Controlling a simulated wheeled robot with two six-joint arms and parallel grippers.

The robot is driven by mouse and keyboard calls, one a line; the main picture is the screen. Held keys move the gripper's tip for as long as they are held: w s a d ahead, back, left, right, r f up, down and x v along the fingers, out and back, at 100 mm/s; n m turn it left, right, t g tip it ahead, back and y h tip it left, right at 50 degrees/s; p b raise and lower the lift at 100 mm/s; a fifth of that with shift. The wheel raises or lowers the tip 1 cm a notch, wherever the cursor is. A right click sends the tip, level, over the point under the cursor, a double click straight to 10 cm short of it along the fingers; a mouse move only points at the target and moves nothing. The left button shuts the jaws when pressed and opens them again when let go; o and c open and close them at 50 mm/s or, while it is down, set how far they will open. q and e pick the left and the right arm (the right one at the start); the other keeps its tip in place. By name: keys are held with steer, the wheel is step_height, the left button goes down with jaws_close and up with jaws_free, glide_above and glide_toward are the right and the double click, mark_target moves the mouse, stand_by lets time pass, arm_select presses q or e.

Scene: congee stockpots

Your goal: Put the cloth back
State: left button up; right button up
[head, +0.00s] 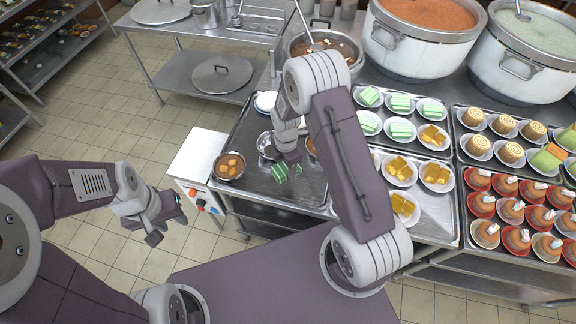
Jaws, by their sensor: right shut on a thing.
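Metal bowls stand close to the right gripper, one with orange-brown food (230,166). Plates of green cakes (400,103) and yellow cakes (399,168) fill the trays to the right. Large stockpots (420,45) stand behind. A control box (197,165) is at the counter's left end.

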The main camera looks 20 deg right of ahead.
steer(key=shift+w+a, duration=0.15)
steer(key=shift+a, duration=0.05)
steer(key=shift+d, duration=0.1)
